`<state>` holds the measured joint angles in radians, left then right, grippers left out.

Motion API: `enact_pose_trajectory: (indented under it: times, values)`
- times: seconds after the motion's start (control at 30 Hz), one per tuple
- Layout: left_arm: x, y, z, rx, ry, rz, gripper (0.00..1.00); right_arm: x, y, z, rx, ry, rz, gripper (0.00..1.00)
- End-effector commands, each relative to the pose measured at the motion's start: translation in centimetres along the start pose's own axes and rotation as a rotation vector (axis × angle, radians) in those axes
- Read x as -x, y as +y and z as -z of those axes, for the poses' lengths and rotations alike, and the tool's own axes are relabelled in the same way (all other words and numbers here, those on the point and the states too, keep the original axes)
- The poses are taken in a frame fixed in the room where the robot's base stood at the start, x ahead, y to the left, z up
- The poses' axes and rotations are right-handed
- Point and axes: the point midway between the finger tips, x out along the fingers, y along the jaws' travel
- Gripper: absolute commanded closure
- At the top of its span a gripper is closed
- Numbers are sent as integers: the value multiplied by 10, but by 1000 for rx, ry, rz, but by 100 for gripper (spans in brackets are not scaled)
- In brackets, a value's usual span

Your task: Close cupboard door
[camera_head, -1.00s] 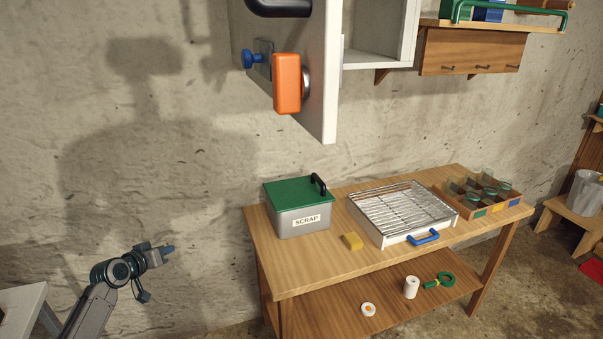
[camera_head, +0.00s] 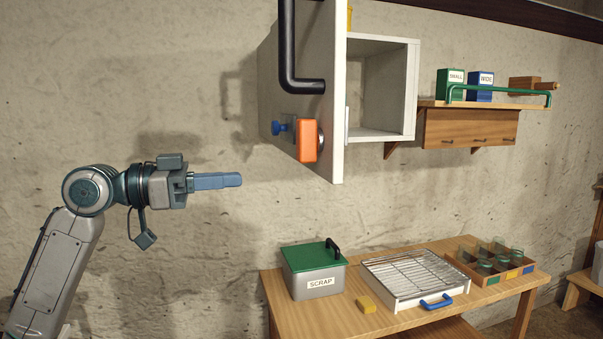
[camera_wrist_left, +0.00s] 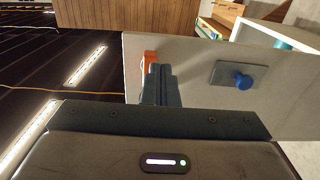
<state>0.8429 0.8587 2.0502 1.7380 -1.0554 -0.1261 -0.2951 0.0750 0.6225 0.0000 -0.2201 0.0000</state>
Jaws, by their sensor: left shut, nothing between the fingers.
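The white cupboard (camera_head: 382,90) hangs on the wall with its door (camera_head: 337,110) standing wide open toward me. The door has a black bar handle (camera_head: 289,60), an orange block (camera_head: 307,141) near its lower edge and a blue knob (camera_head: 279,128) on a plate. My left gripper (camera_head: 240,180) is shut and empty, left of the door and a little lower than the orange block, apart from it in the head view. In the left wrist view the shut fingers (camera_wrist_left: 160,72) point toward the door panel (camera_wrist_left: 200,60), with the blue knob (camera_wrist_left: 242,80) to their right. The right gripper is not in view.
A wooden shelf (camera_head: 470,128) hangs right of the cupboard. Bare wall lies around my left gripper.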

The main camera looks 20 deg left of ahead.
Motion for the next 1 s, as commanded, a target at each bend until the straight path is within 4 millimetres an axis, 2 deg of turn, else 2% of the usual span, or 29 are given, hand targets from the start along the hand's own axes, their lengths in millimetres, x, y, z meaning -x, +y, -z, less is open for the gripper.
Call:
enact_pose_trajectory:
  times: [0.03,0.17,0.47,0.7,1.0]
  values:
    - [-7,1,5,2,3,-4,100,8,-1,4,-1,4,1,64]
    - [-23,1,5,3,4,-4,100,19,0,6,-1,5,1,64]
    - [-61,0,5,3,4,-2,100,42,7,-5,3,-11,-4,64]
    - [-92,0,5,5,3,-1,100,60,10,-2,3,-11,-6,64]
    - [-120,-1,3,3,2,1,100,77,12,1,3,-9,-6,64]
